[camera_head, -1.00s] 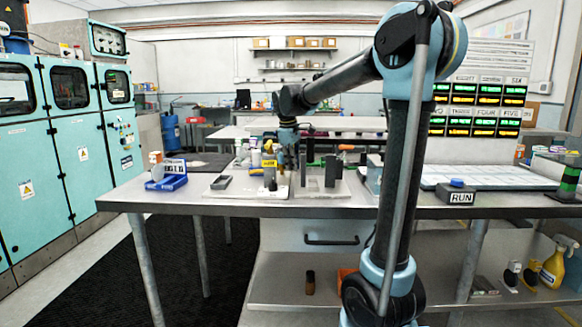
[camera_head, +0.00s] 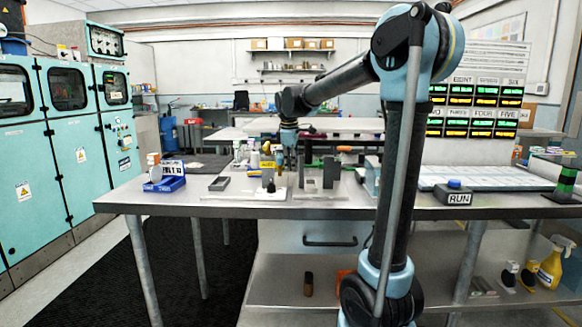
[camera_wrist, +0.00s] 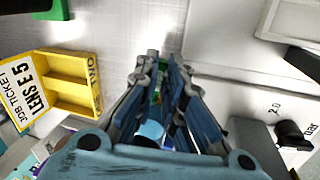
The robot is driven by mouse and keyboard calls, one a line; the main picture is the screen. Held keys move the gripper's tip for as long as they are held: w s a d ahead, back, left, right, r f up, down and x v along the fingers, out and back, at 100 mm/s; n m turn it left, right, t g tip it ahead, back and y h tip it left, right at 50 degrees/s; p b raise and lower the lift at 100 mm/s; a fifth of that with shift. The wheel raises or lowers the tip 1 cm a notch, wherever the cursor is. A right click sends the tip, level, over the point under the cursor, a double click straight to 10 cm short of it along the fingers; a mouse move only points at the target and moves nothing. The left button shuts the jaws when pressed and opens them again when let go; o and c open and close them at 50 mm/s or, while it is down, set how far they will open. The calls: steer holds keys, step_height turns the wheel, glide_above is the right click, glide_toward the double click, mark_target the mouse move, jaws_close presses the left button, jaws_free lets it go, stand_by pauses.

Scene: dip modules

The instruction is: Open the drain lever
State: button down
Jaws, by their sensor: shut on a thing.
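My gripper (camera_head: 290,158) is over the worktable among the bench modules in the head view. In the wrist view its blue fingers (camera_wrist: 167,62) converge and are shut on a small part, mostly hidden between them. A green bit (camera_wrist: 157,95) shows between the fingers, but I cannot tell whether it belongs to the held part. I cannot clearly make out the drain lever in either view.
A yellow tray (camera_wrist: 68,66) with a job ticket lies left of the gripper. A blue bin (camera_head: 165,184) stands at the table's left. Upright dark blocks (camera_head: 328,172) stand right of the gripper. A RUN button box (camera_head: 454,193) is farther right.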

steer(key=c, duration=1.7)
jaws_free()
steer(key=v, duration=1.2)
steer(key=shift+w, duration=0.1)
steer(key=shift+f, duration=0.1)
